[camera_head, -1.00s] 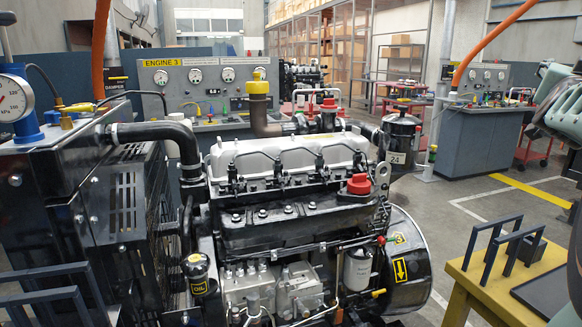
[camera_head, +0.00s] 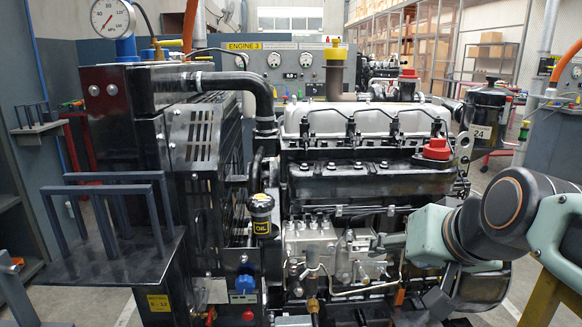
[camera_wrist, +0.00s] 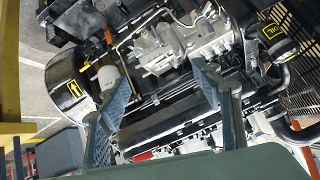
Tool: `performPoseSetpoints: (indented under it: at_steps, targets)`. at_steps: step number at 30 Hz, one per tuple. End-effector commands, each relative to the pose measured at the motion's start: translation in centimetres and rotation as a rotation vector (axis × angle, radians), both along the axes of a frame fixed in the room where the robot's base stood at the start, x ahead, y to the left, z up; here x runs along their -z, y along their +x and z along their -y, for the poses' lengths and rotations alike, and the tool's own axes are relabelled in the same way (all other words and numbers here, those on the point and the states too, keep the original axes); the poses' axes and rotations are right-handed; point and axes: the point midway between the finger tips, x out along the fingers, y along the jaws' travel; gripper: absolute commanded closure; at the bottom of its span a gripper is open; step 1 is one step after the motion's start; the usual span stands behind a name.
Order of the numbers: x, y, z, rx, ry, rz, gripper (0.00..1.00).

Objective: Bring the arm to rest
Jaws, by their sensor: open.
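My arm (camera_head: 500,225), with pale green links and dark joints, reaches in from the right in the head view. It stands in front of the right part of the diesel engine (camera_head: 360,189). In the wrist view my gripper (camera_wrist: 163,75) is open, its two fingers wide apart with nothing between them. The engine block shows beyond the fingers, along with a black drum with a yellow arrow sticker (camera_wrist: 72,90) and a white filter (camera_wrist: 108,78). The fingertips are hard to make out in the head view, and I cannot tell how near they are to the engine.
A black bracket shelf (camera_head: 110,250) sticks out at the left. A pressure gauge (camera_head: 113,18) and a black radiator housing (camera_head: 200,135) stand beside the engine. The oil cap (camera_head: 262,207) is at the engine's front. A yellow stand (camera_head: 545,300) is at the lower right.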

Motion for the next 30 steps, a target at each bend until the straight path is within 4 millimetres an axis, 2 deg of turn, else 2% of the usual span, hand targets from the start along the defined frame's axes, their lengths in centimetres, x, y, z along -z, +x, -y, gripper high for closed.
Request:
performPoseSetpoints:
  at_steps: [1, 3, 8, 9, 10, 17, 30]
  targets:
    - [2.8, -1.9, -1.7, -0.038, -0.027, -0.048, 0.41]
    - [5.7, -4.5, -3.5, -0.084, -0.069, -0.123, 0.41]
    - [12.1, -10.6, -5.8, -0.155, -0.187, -0.291, 0.41]
    - [11.1, -11.2, -5.9, -0.159, -0.200, -0.310, 0.41]
    - [9.4, -10.9, -5.9, -0.158, -0.194, -0.304, 0.41]
    - [3.9, -10.9, -5.9, -0.159, -0.190, -0.303, 0.41]
    - [-7.9, -10.8, -5.9, -0.159, -0.188, -0.301, 0.41]
